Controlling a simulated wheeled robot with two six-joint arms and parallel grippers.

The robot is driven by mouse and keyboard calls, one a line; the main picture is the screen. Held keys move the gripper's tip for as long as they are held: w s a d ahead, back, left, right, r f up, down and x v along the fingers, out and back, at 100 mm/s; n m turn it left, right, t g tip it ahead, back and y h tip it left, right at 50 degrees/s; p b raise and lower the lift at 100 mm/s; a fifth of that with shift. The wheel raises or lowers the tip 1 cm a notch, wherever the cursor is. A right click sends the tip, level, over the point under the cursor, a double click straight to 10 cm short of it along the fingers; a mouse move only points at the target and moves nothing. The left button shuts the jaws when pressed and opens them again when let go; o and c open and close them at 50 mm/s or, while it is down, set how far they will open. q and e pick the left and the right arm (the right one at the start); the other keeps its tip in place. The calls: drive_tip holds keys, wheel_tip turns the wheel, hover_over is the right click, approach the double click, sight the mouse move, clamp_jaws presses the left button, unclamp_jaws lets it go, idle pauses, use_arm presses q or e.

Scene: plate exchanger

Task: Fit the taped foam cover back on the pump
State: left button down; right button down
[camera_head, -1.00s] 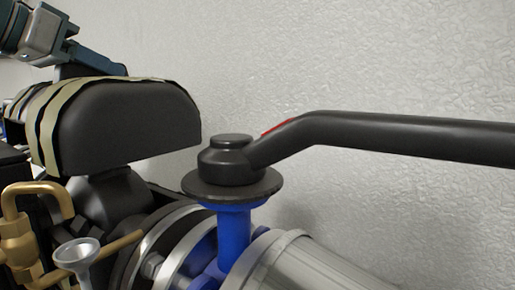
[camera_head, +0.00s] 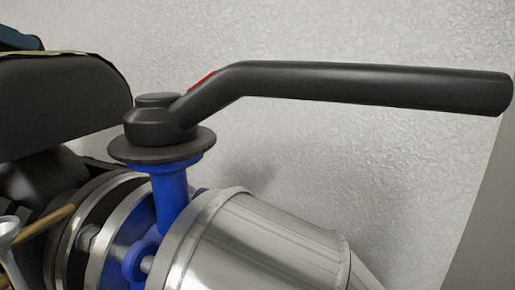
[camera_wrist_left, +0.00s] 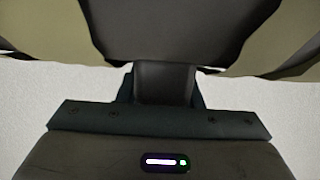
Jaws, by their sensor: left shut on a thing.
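The dark foam cover (camera_head: 55,105) is at the left of the head view, cut off by the frame edge. A tan tape edge shows along its top. A dark neck-like part (camera_head: 38,178) stands below it; I cannot tell whether this is the pump or whether the cover sits on it. My left gripper (camera_wrist_left: 163,85) is shut on a dark part of the taped foam cover (camera_wrist_left: 160,28), with tan tape to both sides in the left wrist view. Only a teal bit of my left gripper (camera_head: 18,40) shows at the head view's upper left. My right gripper is not in view.
A black lever handle (camera_head: 350,82) with a red mark reaches right from a blue valve stem (camera_head: 172,195). Below is a silver pipe (camera_head: 250,245) with flanges (camera_head: 95,235). A funnel-like grey piece (camera_head: 10,232) is at lower left. A pale textured wall (camera_head: 400,150) stands behind.

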use_arm(q)
wheel_tip(320, 180, up, 4)
drive_tip(key=shift+d+f, duration=0.1)
drive_tip(key=shift+f, duration=0.05)
wheel_tip(320, 180, down, 7)
drive_tip(key=shift+f, duration=0.45)
drive_tip(key=shift+a+r+b, duration=0.2)
drive_tip(key=shift+r+b, duration=0.2)
drive_tip(key=shift+b, duration=0.05)
drive_tip(key=shift+d+r+b, duration=0.2)
drive_tip(key=shift+r+b, duration=0.6)
drive_tip(key=shift+r, duration=0.55)
drive_tip(key=shift+r+p, duration=1.2)
drive_tip(key=shift+r, duration=0.9)
